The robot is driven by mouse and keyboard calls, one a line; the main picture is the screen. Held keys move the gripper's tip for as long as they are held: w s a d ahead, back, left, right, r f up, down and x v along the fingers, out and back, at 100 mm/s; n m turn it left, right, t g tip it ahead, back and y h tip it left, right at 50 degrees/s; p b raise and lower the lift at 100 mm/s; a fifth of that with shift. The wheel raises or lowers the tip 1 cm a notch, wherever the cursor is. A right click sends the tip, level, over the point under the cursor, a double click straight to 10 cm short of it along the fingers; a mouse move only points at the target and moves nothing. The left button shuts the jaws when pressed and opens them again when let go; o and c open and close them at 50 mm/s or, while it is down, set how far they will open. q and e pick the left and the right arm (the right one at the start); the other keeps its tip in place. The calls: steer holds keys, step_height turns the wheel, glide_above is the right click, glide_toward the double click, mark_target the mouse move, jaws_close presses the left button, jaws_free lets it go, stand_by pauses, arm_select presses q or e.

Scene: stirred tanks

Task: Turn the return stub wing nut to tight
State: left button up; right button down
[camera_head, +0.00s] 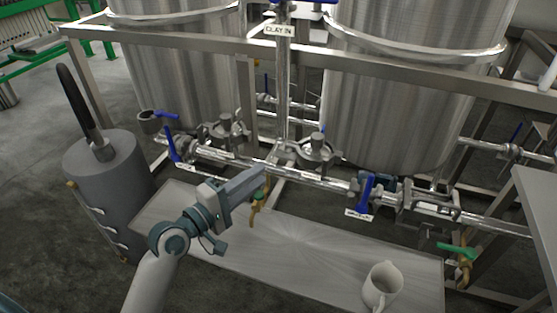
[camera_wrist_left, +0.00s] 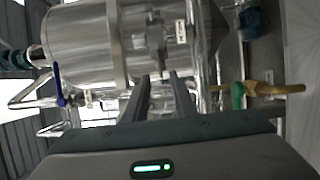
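Two steel clamp fittings with wing-like parts sit on the pipework, a left clamp (camera_head: 227,131) and a right clamp (camera_head: 318,152). I cannot tell which carries the return stub wing nut, nor how tight either is. My left gripper (camera_head: 262,176) is in front of and below the pipe between them, pointing right and away, touching neither. In the left wrist view its two fingers (camera_wrist_left: 160,82) stand apart with nothing between them. A clamp-like fitting (camera_wrist_left: 153,38) shows beyond the fingertips, with a white label (camera_wrist_left: 181,32) beside it. My right gripper is not in view.
Two steel tanks (camera_head: 415,90) stand behind the frame. Blue-handled valves (camera_head: 367,190) and a green-handled tap (camera_head: 458,252) sit along the pipes. A low steel platform (camera_head: 290,245) holds a white jug (camera_head: 381,287). A grey cylinder (camera_head: 105,185) stands at left.

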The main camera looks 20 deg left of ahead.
mark_target(287, 153)
arm_select(q)
steer(key=x, duration=0.8)
steer(key=shift+w, duration=0.25)
steer(key=shift+d, duration=0.1)
jaws_close()
